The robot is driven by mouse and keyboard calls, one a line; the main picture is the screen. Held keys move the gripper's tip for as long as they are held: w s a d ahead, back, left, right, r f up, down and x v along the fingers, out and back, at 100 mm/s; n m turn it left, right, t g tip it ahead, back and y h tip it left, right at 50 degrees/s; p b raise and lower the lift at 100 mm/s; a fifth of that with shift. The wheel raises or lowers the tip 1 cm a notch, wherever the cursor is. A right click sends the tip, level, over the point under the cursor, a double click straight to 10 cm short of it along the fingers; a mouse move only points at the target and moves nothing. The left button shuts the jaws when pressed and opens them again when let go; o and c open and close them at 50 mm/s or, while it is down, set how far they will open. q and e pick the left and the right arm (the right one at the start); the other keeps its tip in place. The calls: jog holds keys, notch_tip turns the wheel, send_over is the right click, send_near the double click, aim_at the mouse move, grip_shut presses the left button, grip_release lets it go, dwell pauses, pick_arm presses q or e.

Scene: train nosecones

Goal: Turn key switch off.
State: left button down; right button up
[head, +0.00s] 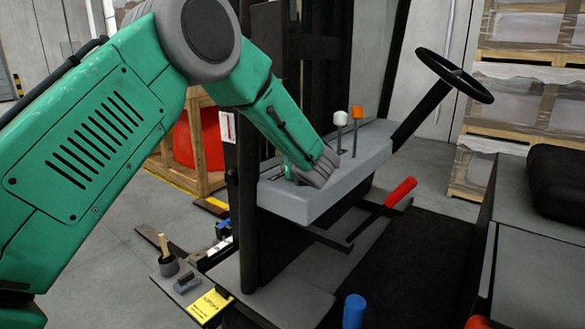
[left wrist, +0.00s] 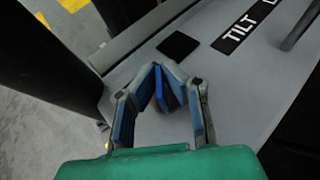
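My left gripper (head: 315,172) reaches down onto the top of the grey control panel (head: 365,150). The panel also fills much of the left wrist view (left wrist: 255,100). There the gripper's blue-padded fingers (left wrist: 157,72) bend inward and their tips come together close over the panel. A dark shape shows between the fingers, but I cannot tell whether it is the key switch or a shadow. No key switch can be clearly made out; the fingers cover that part of the panel. My right gripper is in neither view.
White-topped (head: 340,118) and orange-topped (head: 356,112) levers stand behind the gripper. A steering wheel (head: 455,75) is at upper right, a red-handled lever (head: 400,191) below the panel. A black post (head: 247,200) rises left of the panel. A black square (left wrist: 179,44) and a TILT label (left wrist: 240,30) lie beyond the fingertips.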

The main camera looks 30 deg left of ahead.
pick_arm(q)
jog(key=shift+p, duration=0.3)
dwell(0.5)
jog(key=shift+d+r+n+g+y+p, duration=0.1)
jog(key=shift+r+n+g+y+p, duration=0.1)
jog(key=shift+n+g+y+p, duration=0.55)
jog(key=shift+w+n+g+p, duration=0.1)
jog(key=shift+n+g+p, duration=0.4)
jog(key=shift+p, duration=0.5)
jog(key=shift+n+g+y+p, duration=0.55)
jog(key=shift+n, duration=0.2)
jog(key=shift+f+n+g, duration=0.25)
jog(key=shift+n+g, duration=0.45)
jog(key=shift+g, duration=0.2)
jog(key=shift+n+g+y+b, duration=0.4)
jog(key=shift+n+g+b, duration=0.2)
jog(key=shift+n+g, duration=0.5)
